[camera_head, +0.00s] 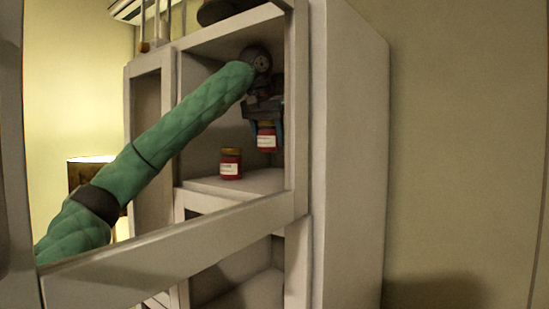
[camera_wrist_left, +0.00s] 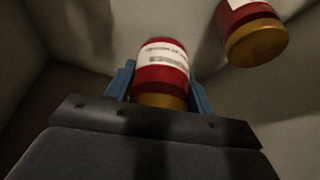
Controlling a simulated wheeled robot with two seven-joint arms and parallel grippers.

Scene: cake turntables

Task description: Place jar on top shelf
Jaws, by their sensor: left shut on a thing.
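My left arm reaches into the upper compartment of a white shelf unit. My left gripper (camera_head: 264,121) points down with its blue fingers on either side of a red jar (camera_head: 267,136) with a white label. It is shut on this jar, which also shows between the fingers in the left wrist view (camera_wrist_left: 162,75). In the head view the held jar appears above the level of the shelf board (camera_head: 262,181). A second red jar (camera_head: 230,164) with a gold lid stands upright on that board, left of the held one. It also shows in the left wrist view (camera_wrist_left: 252,32). My right gripper is not in view.
The compartment's right side wall (camera_head: 297,100) is close to the gripper. A pale beam (camera_head: 190,243) crosses the foreground below my arm. A dark object (camera_head: 225,10) sits on top of the unit. Board space shows around the standing jar.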

